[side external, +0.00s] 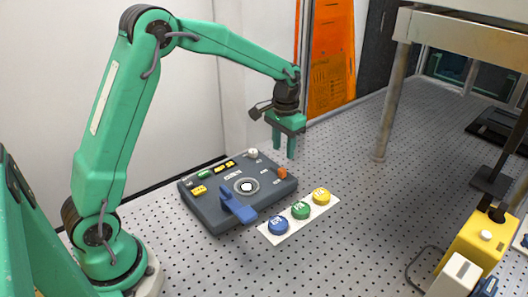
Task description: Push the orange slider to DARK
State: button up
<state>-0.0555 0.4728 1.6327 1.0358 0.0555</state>
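The orange slider (282,173) is a small block near the right corner of the dark grey control box (214,222). Labels beside it are too small to read. My gripper (284,152) points down from the green arm. Its two green fingers are apart with a gap between them and nothing held. In the picture the fingertips are just above the slider, apart from it. How far they are from it in depth I cannot tell.
The box also carries a blue lever (238,206), a round dial (246,186) and a white knob (253,153). A white strip with blue (278,225), green (300,210) and yellow (321,196) buttons lies in front. A metal post (390,100) stands right; perforated table between is clear.

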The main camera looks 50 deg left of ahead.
aim_at(282, 169)
jog(key=shift+f, duration=3.85)
grip_shut()
